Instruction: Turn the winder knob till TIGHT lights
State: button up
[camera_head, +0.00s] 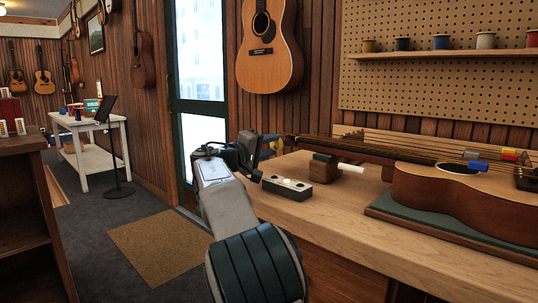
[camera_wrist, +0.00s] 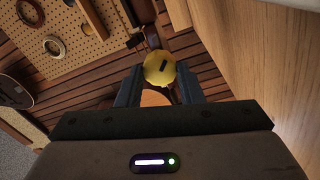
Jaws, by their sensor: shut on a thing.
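The winder knob (camera_wrist: 159,68) is round and yellow with a short black mark. In the wrist view it sits between the tips of my gripper (camera_wrist: 160,80), with a finger against each side. In the head view my gripper (camera_head: 257,152) is at the left end of the bench, by the guitar's headstock end; the arm and gripper hide most of the knob there. A small dark box with a pale top (camera_head: 287,185) stands on the bench just right of my gripper. It has small round spots on top; I cannot read a label or tell a lit lamp.
A guitar (camera_head: 268,55) hangs behind. A shelf (camera_head: 450,54) holds thread spools. Open floor lies left, with a tan mat (camera_head: 158,245).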

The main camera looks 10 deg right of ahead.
jog(key=shift+m, duration=0.5)
jog(key=o, duration=1)
jog(key=shift+a, duration=0.1)
jog(key=shift+c, duration=0.2)
jog(key=p+v, duration=0.1)
jog(key=v, duration=1.2)
jog(key=shift+s+a, duration=0.1)
jog(key=shift+a, duration=0.1)
jog(key=shift+s+a, duration=0.1)
jog(key=shift+f, duration=0.1)
